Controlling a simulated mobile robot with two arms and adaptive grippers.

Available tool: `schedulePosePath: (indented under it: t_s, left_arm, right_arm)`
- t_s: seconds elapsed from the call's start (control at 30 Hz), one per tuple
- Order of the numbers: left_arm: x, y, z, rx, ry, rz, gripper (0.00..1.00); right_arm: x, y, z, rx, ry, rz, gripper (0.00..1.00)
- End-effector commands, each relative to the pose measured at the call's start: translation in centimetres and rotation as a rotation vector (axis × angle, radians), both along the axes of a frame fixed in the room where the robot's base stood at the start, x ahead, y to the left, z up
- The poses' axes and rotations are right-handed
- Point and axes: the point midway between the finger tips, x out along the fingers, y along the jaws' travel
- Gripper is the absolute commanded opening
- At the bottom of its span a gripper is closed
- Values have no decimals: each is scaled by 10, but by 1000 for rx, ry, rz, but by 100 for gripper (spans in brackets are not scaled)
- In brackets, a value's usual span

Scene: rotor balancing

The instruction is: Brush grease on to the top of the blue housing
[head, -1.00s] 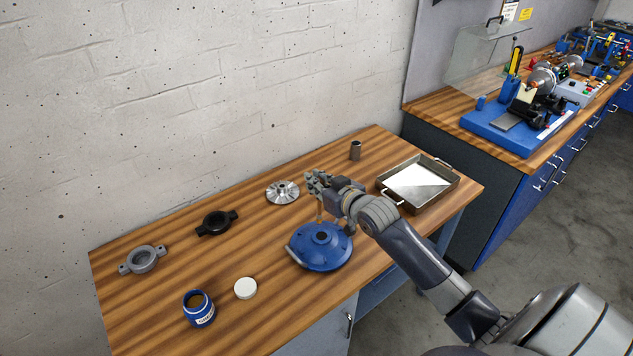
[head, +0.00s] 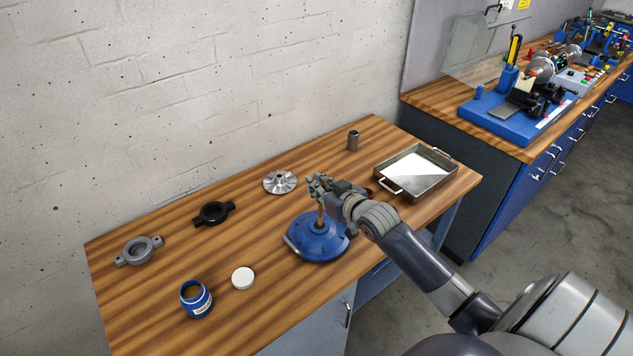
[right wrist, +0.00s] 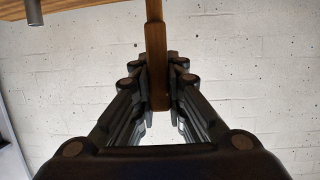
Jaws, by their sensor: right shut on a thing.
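The blue housing (head: 307,247) sits on the wooden bench, a domed round body with a raised centre. My right gripper (head: 320,187) is above it, shut on a brush with a wooden handle (right wrist: 157,60). In the head view the brush (head: 320,214) hangs roughly upright, its lower end at the raised centre of the housing; I cannot tell whether it touches. The open blue grease jar (head: 200,308) stands at the front left, brown inside, with its white lid (head: 242,278) beside it. My left gripper is not in view.
A silver finned rotor (head: 280,182), a black flanged ring (head: 213,214) and a grey one (head: 138,251) lie along the back. The bench's left middle is clear.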

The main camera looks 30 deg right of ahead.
Motion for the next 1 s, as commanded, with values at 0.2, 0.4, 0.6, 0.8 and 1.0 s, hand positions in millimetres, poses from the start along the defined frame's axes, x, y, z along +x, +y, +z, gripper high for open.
schedulePosePath:
  t_s: [0.2,0.4,0.6,0.8,1.0]
  left_arm:
    - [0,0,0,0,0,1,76]
    - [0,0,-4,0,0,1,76]
    - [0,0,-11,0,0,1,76]
    - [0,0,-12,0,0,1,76]
    - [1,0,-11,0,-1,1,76]
  right_arm:
    - [0,0,1,0,-1,0,0]
    - [0,0,-6,0,0,0,0]
    - [0,0,-18,0,-1,0,0]
    - [0,0,-21,-1,-1,0,0]
    - [0,0,-21,-1,-1,0,0]
